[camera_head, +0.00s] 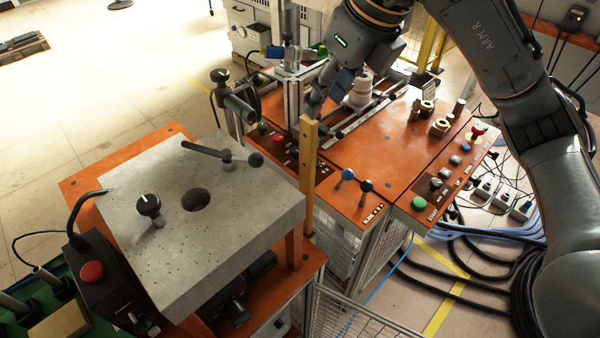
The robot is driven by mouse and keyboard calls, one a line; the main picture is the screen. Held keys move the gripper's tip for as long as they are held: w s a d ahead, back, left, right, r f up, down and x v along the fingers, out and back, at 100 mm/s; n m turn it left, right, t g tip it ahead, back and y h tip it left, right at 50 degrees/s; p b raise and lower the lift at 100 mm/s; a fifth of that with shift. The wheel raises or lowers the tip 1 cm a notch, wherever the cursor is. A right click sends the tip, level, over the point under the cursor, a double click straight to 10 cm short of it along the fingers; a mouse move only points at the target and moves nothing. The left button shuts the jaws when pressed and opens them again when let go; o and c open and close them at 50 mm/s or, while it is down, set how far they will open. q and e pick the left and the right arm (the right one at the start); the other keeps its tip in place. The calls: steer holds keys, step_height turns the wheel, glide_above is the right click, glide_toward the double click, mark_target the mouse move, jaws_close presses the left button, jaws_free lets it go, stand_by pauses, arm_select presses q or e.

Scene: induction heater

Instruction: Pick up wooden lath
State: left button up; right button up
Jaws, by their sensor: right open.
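The wooden lath (308,172) is a narrow, light brown strip. It stands upright in the middle of the view, between the grey block and the orange table. My right gripper (314,106) comes down from the top, just behind and above the lath's upper end in the picture. Its jaws are open, and its fingers are small and dark here. I cannot tell whether a finger touches the lath. My left gripper is not in view.
A grey block (150,215) with a hole, knob and lever stands at left. The orange table (375,150) carries a white cylinder (360,92), brass fittings (439,127) and control buttons. A metal post (292,100) stands close to my right gripper. Cables lie on the floor at right.

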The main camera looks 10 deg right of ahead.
mark_target(315, 125)
steer(key=shift+a+f, duration=0.2)
steer(key=shift+f, duration=0.7)
steer(key=f, duration=0.1)
steer(key=f+p, duration=0.1)
steer(key=shift+a+f, duration=0.35)
steer(key=shift+a, duration=0.05)
steer(key=x, duration=0.2)
steer(key=shift+w+f+p, duration=0.2)
steer(key=shift+w+p, duration=0.05)
steer(key=shift+p, duration=0.05)
steer(key=shift+w+a+f, duration=0.1)
steer(key=shift+w+f, duration=0.1)
steer(key=shift+w, duration=0.05)
steer(key=shift+w+a+f+p, duration=0.1)
steer(key=shift+f+p, duration=0.25)
steer(key=shift+w+a+f+p, duration=0.15)
steer(key=shift+f+p, duration=0.15)
steer(key=shift+p, duration=0.05)
steer(key=p+x, duration=0.1)
steer(key=x, duration=0.2)
steer(key=shift+w+f, duration=0.15)
steer(key=shift+w, duration=0.05)
steer(key=shift+w+f, duration=0.1)
steer(key=shift+f, duration=0.1)
jaws_close()
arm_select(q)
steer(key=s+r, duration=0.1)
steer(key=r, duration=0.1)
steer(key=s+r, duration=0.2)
